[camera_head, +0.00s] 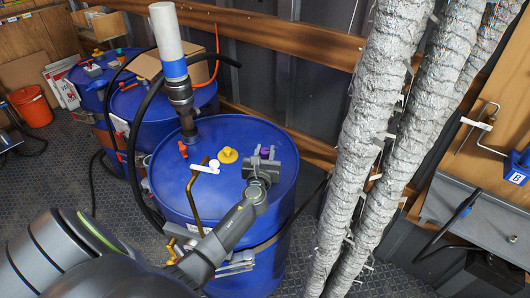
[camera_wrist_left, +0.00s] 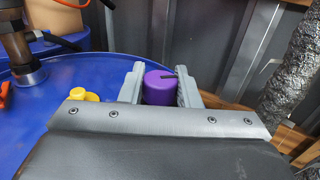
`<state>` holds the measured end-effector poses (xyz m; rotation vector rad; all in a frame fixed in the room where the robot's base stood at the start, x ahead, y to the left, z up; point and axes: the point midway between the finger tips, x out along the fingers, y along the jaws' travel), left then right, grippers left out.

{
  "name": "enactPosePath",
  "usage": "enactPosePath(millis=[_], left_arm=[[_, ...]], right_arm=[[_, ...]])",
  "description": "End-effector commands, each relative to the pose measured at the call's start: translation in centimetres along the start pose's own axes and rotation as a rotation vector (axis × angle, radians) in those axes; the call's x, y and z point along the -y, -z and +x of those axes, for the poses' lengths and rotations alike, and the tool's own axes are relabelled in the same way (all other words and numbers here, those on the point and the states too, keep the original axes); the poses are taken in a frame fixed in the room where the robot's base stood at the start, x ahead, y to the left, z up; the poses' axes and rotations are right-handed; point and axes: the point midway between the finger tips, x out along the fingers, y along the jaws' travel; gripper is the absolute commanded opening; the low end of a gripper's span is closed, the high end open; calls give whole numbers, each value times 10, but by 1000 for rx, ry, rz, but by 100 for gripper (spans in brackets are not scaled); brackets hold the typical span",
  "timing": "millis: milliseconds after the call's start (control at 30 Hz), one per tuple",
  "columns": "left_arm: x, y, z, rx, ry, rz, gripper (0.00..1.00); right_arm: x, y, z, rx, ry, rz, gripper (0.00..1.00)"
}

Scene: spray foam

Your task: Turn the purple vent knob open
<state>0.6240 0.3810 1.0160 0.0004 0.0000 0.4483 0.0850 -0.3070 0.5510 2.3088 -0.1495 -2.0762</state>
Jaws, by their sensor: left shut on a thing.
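The purple vent knob (camera_wrist_left: 160,88) is a short cylinder with a dark slot mark on its top, on the lid of the blue drum (camera_head: 170,165). In the left wrist view it sits between the two grey fingers of my left gripper (camera_wrist_left: 161,90), which is shut on it. In the head view only a little of the purple knob (camera_head: 264,152) shows between the fingers of the left gripper (camera_head: 263,158). My right gripper is not in view.
A yellow cap (camera_head: 227,156) and a white-handled valve (camera_head: 205,168) sit on the lid left of the gripper. A tall pump (camera_head: 175,75) stands at the lid's back left. Silver-wrapped pipes (camera_head: 360,130) rise right of the drum. Other blue drums (camera_head: 150,100) stand behind.

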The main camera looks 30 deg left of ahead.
Motion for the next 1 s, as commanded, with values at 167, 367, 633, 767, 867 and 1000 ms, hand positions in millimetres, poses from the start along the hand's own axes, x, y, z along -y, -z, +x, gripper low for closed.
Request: enactPosePath(millis=[167,367,633,767,867,1000], left_arm=[[0,1,0,-1,-10,-1,7],[1,2,0,-1,-73,-3,6],[2,3,0,-1,-271,-4,6],[3,3,0,0,-393,-4,6],[2,3,0,0,-488,-2,6],[2,3,1,1,-621,-1,6]], right_arm=[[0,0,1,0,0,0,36],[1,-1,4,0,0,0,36],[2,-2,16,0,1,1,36],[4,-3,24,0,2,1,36],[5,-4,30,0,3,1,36],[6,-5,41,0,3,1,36]])
